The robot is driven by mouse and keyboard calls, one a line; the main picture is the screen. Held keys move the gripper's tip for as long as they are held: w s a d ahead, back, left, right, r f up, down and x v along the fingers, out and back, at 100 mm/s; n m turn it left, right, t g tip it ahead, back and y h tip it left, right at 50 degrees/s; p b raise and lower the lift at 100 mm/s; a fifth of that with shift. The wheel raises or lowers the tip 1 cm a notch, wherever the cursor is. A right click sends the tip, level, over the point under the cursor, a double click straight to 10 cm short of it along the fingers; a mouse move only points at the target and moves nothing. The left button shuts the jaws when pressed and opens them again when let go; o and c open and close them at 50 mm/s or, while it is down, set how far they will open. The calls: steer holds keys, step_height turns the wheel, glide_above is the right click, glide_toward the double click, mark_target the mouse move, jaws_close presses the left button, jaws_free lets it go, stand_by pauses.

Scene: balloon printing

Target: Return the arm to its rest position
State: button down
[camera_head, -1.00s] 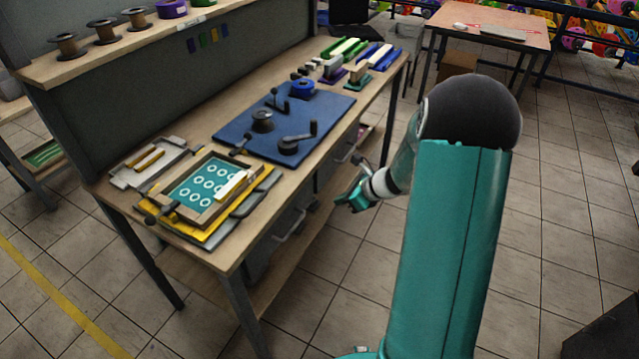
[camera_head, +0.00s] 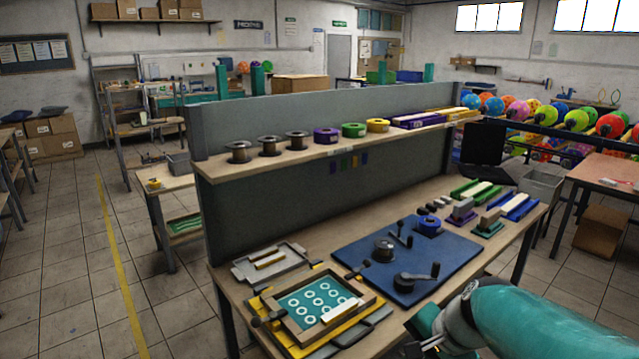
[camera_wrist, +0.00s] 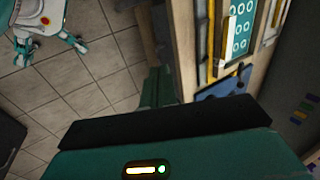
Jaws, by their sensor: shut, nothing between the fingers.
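My arm enters the head view from the lower right corner. My gripper (camera_head: 424,332) shows at the bottom edge, beside the front edge of the workbench (camera_head: 480,262); part of it is cut off by the frame. It is shut and I see nothing held in it. In the wrist view, the teal casing of my gripper fills the bottom, and its narrow green fingers (camera_wrist: 156,90) point up over the floor, beside the workbench. The tips are dim and small there.
The printing frame with white rings (camera_head: 315,302) and the blue board with cranks (camera_head: 405,262) lie on the bench. Spools (camera_head: 238,152) line the shelf above. Another table (camera_head: 612,168) stands at right. Tiled floor is open at left.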

steer(key=s+r+n+h, duration=0.1)
steer(key=s+r+n, duration=0.1)
steer(key=s+n, duration=0.3)
steer(key=s+a+r+n+t+h, duration=0.1)
steer(key=s+r+n+h, duration=0.1)
steer(key=s+n, duration=0.3)
steer(key=shift+s+a+r, duration=0.15)
steer(key=shift+s+r, duration=0.7)
